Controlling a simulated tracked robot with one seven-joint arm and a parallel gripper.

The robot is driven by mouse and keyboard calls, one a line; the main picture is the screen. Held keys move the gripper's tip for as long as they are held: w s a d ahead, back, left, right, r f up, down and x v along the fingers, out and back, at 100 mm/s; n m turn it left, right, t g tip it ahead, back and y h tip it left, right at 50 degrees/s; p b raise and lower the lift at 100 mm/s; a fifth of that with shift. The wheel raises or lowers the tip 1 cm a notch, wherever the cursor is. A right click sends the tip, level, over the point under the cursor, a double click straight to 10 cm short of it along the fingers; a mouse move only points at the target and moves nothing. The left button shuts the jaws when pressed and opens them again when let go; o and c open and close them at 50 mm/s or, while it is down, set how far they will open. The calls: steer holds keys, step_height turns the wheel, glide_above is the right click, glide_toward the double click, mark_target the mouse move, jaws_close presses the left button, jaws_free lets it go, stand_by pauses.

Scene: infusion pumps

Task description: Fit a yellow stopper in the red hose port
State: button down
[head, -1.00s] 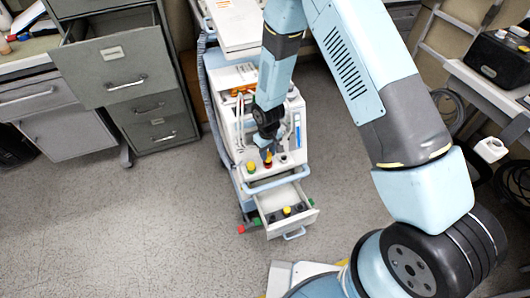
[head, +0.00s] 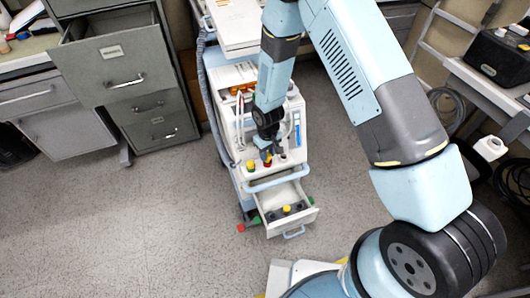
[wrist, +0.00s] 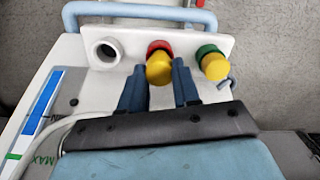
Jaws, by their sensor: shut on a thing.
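My gripper (wrist: 160,86) is shut on a yellow stopper (wrist: 160,69), with one dark blue finger on each side of it. In the wrist view the stopper overlaps the lower part of the red hose port (wrist: 159,47), whose rim shows behind it. I cannot tell whether the stopper is inside the port or just in front of it. To the right, another yellow stopper (wrist: 214,66) is at the green port (wrist: 205,51). To the left, a white port (wrist: 106,53) is open. In the head view my gripper (head: 267,151) is over the port panel of the pump cart.
An open drawer (head: 305,200) below the ports holds another yellow stopper (head: 287,209) and dark pieces. A light blue handle (head: 277,180) runs just in front of the panel. A grey cabinet (head: 120,75) stands left; floor between is clear.

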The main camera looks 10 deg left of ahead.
steer(key=shift+f, duration=0.85)
steer(key=c, duration=0.7)
jaws_free()
steer(key=shift+c, duration=0.2)
steer(key=shift+r, duration=0.1)
step_height(320, 180, up, 14)
steer(key=d+r+m+t, duration=0.1)
steer(key=d+r+m, duration=0.1)
steer(key=d+r, duration=0.95)
steer(key=d+r+m+t, duration=0.2)
steer(key=d+r, duration=0.5)
steer(key=r, duration=0.9)
steer(key=s+d+r+m+t, duration=0.1)
steer(key=s+d+r+m, duration=0.1)
steer(key=s+d+r, duration=0.5)
steer(key=s+d+r+m+t, duration=0.1)
steer(key=s+d+r+m, duration=0.2)
steer(key=s+d+r, duration=0.4)
steer(key=s+d, duration=0.1)
steer(key=s, duration=0.3)
steer(key=shift+s+r+t, duration=0.3)
steer(key=shift+s, duration=0.05)
